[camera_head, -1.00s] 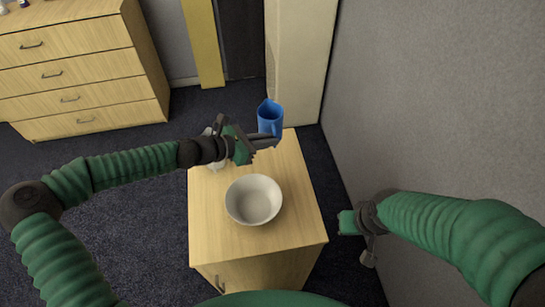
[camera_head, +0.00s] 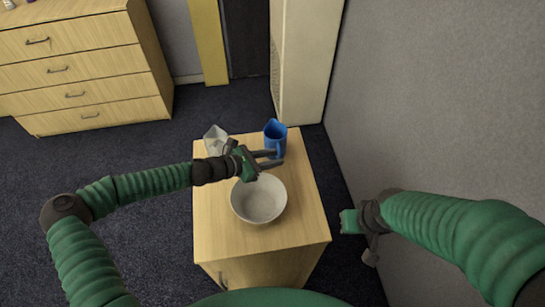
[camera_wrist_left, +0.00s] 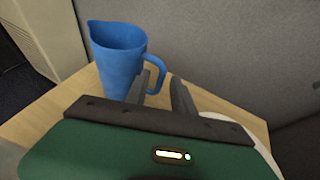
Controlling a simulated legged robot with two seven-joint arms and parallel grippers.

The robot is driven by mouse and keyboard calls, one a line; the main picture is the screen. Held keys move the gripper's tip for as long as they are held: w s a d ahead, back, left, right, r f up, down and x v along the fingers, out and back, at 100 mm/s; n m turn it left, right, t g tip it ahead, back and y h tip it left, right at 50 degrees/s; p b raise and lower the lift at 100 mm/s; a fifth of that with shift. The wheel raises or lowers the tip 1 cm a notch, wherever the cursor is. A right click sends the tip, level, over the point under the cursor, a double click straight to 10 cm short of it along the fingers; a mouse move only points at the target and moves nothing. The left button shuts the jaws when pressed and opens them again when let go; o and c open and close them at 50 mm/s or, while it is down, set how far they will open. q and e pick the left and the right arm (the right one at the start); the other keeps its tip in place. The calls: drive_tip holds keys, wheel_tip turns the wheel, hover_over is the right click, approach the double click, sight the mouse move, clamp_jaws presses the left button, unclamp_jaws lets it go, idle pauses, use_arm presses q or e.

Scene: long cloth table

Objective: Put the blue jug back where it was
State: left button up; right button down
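The blue jug (camera_head: 274,138) stands upright at the far right corner of the wooden cabinet top (camera_head: 220,226). In the left wrist view the jug (camera_wrist_left: 118,58) shows its spout on the left and its handle on the right. My left gripper (camera_head: 279,158) is at the near side of the jug, by the handle. Its two fingers are apart, and in the left wrist view the handle shows close to the gap between the fingers (camera_wrist_left: 164,86). Whether they touch it is unclear. My right gripper (camera_head: 370,250) hangs right of the cabinet, its fingers hard to make out.
A white bowl (camera_head: 258,200) sits mid-cabinet, just below my left gripper. A white angular vessel (camera_head: 214,139) stands at the far left corner. A grey wall (camera_head: 440,100) rises on the right. A drawer chest (camera_head: 90,70) stands back left.

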use_arm(q)
drive_tip(key=shift+a, duration=0.1)
drive_tip(key=shift+a+r, duration=0.1)
drive_tip(key=b+v, duration=0.1)
drive_tip(key=v, duration=1)
drive_tip(key=shift+s+a+r+b, duration=0.2)
drive_tip(key=shift+s+a+b, duration=0.05)
drive_tip(key=shift+b, duration=0.05)
drive_tip(key=shift+d, duration=0.15)
